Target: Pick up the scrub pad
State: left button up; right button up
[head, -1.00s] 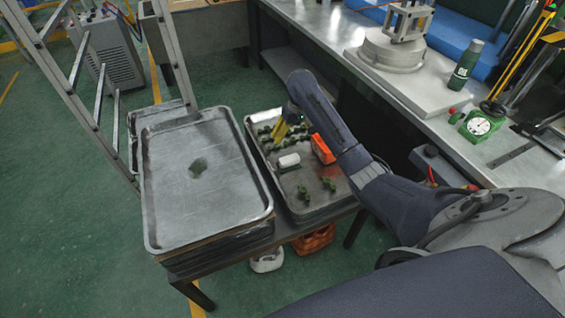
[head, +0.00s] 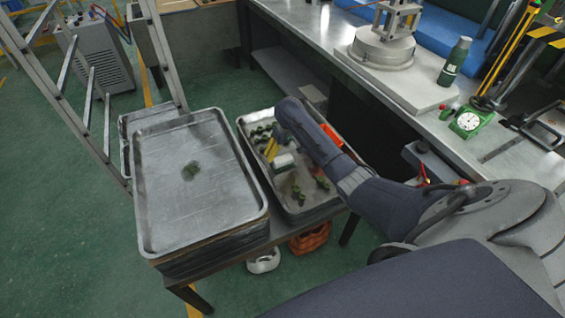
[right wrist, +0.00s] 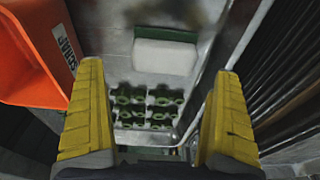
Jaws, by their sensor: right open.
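The scrub pad (head: 284,163), a white block with a green layer, lies in the right-hand metal tray (head: 307,216). In the right wrist view the pad (right wrist: 165,54) lies crosswise just beyond the fingertips, between the lines of the two fingers. My right gripper (head: 271,149) has yellow fingers and is over the tray, beside the pad in the head view. It also shows in the right wrist view (right wrist: 158,72), open, with nothing between its fingers. Part of the pad is hidden by my right arm in the head view. My left gripper is not in view.
Several green parts (right wrist: 148,105) stand in the tray below the fingers, and others (head: 297,193) near its front. An orange box (right wrist: 35,55) stands close to the left finger. A stack of trays (head: 195,225) is to the left; the workbench (head: 330,45) is behind.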

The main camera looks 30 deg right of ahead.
aim_at(283, 158)
jog(key=shift+w+a+f, duration=0.15)
jog(key=shift+f, duration=1.2)
jog(key=shift+w+a+f, duration=0.1)
jog(key=shift+f, duration=1.25)
jog(key=c, duration=1.1)
